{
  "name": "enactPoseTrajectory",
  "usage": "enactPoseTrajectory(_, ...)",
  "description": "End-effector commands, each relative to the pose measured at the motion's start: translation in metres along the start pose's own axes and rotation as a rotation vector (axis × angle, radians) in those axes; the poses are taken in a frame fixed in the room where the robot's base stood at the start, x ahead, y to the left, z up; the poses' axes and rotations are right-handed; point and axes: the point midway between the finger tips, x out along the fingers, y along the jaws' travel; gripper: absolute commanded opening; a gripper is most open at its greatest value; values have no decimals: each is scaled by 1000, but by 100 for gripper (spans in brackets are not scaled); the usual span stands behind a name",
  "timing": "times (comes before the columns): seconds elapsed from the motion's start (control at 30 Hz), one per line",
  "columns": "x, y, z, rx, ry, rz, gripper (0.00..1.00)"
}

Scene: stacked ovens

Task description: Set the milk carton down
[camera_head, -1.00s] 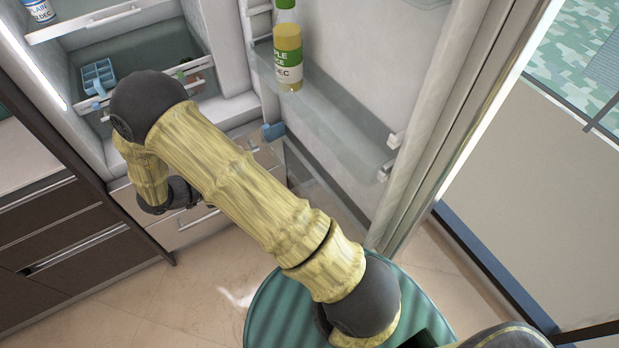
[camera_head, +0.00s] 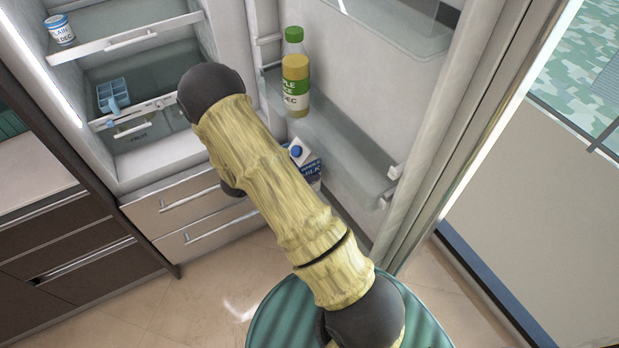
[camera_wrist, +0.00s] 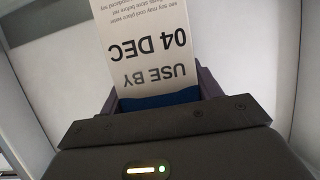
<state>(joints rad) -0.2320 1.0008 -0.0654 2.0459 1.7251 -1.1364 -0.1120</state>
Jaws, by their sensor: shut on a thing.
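The milk carton (camera_head: 306,166) has a white gabled top, a blue cap and a dark blue front. In the head view it shows just right of my arm, by the fridge door shelf, with its lower part partly hidden. In the wrist view the carton (camera_wrist: 147,45) fills the space between the fingers, with its "USE BY 04 DEC" side facing the camera. My gripper (camera_wrist: 158,98) is shut on it. My arm hides the gripper in the head view. I cannot tell whether the carton touches the shelf.
A juice bottle (camera_head: 296,75) with a green cap stands on the door shelf (camera_head: 345,150) behind the carton. The shelf to its right is clear. Inside the fridge are a blue tray (camera_head: 113,94) and a white tub (camera_head: 60,30). The open door's edge (camera_head: 425,130) is at right.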

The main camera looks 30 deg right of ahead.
Motion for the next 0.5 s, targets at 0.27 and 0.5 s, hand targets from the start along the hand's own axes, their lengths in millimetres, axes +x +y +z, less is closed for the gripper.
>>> enactPoseTrajectory(0.27,22,0,9,-3,3,1,13)
enactPoseTrajectory(0.5,28,0,24,1,3,-1,13)
